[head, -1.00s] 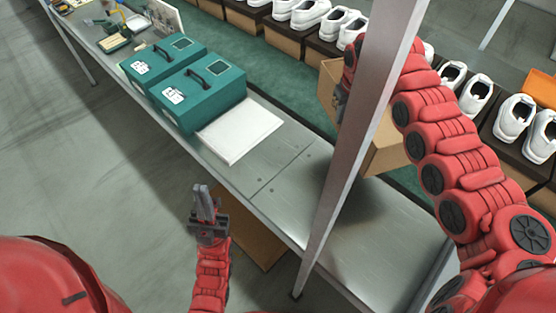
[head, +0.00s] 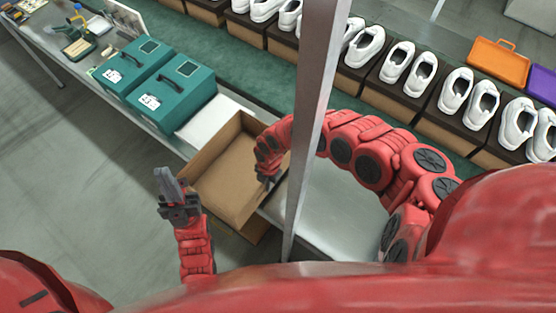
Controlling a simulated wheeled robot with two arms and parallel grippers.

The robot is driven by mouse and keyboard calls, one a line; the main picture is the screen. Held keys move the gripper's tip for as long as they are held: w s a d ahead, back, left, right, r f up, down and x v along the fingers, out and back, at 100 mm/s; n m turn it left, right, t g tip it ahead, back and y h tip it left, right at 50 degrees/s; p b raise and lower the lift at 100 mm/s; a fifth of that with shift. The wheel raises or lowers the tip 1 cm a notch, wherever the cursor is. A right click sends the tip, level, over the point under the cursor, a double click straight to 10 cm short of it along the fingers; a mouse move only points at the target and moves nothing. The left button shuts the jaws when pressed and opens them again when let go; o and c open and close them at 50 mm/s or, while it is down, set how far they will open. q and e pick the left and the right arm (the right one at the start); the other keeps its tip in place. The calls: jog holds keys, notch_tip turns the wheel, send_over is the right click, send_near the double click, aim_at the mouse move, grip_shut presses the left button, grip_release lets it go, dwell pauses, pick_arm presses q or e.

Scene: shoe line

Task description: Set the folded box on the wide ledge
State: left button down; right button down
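The folded box (head: 222,178) is an open, empty brown cardboard box in the middle of the head view. It is tilted and overhangs the front edge of the grey metal ledge (head: 335,205). I cannot tell whether it touches the ledge. My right gripper (head: 268,180) is at the box's right wall and appears shut on it; its fingertips are partly hidden.
A metal post (head: 310,100) stands in front of my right arm. Two teal cases (head: 170,95) and a white panel (head: 205,125) lie on the ledge left of the box. White shoes (head: 400,62) on boxes line the green belt (head: 270,92) behind. The ledge right of the post is clear.

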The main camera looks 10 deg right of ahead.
jog(key=w+d+b, duration=0.1)
jog(key=w+d, duration=0.1)
jog(key=w+d+f+b, duration=0.1)
jog(key=w+d+b, duration=0.1)
jog(key=w+d, duration=0.1)
jog(key=w+d+b, duration=0.2)
jog(key=w, duration=0.1)
jog(key=shift+d+f, duration=0.25)
jog(key=shift+f, duration=0.05)
jog(key=shift+w+d+r, duration=0.1)
jog(key=shift+w+d, duration=0.15)
jog(key=shift+d, duration=0.15)
jog(key=shift+w+d+f+b, duration=0.15)
jog(key=shift+f+b, duration=0.1)
jog(key=shift+b, duration=0.4)
notch_tip(320, 180, down, 3)
jog(key=shift+b, duration=1.05)
jog(key=shift+r, duration=0.1)
jog(key=c, duration=1.5)
grip_release()
jog(key=o, duration=0.5)
jog(key=shift+c, duration=0.2)
